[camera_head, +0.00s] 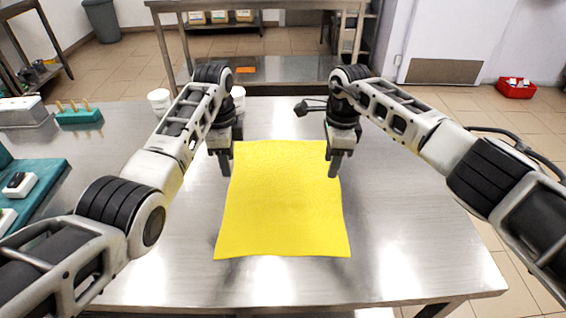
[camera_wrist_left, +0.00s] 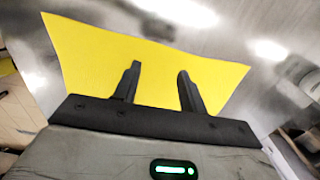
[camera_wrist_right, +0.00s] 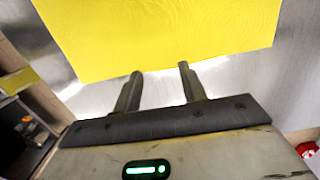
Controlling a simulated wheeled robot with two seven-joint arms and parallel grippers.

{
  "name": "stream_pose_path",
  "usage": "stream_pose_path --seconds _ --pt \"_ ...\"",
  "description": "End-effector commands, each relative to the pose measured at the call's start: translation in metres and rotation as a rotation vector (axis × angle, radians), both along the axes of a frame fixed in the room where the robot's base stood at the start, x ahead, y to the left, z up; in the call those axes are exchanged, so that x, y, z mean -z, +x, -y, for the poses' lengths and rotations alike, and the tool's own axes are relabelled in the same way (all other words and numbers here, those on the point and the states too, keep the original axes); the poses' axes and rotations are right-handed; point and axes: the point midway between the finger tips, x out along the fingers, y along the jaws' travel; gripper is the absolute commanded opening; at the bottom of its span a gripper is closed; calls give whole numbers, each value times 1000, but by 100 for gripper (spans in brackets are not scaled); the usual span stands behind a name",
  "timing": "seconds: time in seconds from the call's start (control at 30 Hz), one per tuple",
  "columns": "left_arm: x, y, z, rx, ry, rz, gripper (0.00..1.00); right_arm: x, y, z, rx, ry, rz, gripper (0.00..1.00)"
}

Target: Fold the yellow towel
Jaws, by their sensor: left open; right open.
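The yellow towel (camera_head: 285,205) lies flat and spread out on the steel table, roughly rectangular, with its near edge slightly wider than its far edge. My left gripper (camera_head: 226,170) points down at the towel's far left corner. In the left wrist view its open fingers (camera_wrist_left: 158,82) show in front of the towel (camera_wrist_left: 150,60), with nothing between them. My right gripper (camera_head: 335,170) points down at the far right edge. In the right wrist view its open, empty fingers (camera_wrist_right: 160,72) show by the towel's edge (camera_wrist_right: 160,35). I cannot tell whether either gripper touches the cloth.
The steel table (camera_head: 400,240) is bare to the right and in front of the towel. White jars (camera_head: 159,101) stand at the far edge behind my left arm. A green holder with pegs (camera_head: 79,115) and a teal mat (camera_head: 30,190) are at the left.

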Motion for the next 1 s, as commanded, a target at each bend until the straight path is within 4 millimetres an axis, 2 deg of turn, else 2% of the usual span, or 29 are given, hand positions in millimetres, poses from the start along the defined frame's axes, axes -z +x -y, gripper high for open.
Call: stream_pose_path --seconds 0.17,0.43,0.6,0.8,1.0 --pt "6 -2 9 28 3 -20 42 6 2 10 -12 -68 1 42" --pt "50 -3 8 24 3 -19 42 50 1 9 -10 -64 0 42" --pt "66 -2 9 24 3 -17 42 66 2 8 -10 -62 2 42" --pt "76 -2 8 25 2 -15 42 76 2 9 -12 -62 3 42" --pt "77 -2 8 25 2 -14 42 77 2 9 -12 -62 4 42"
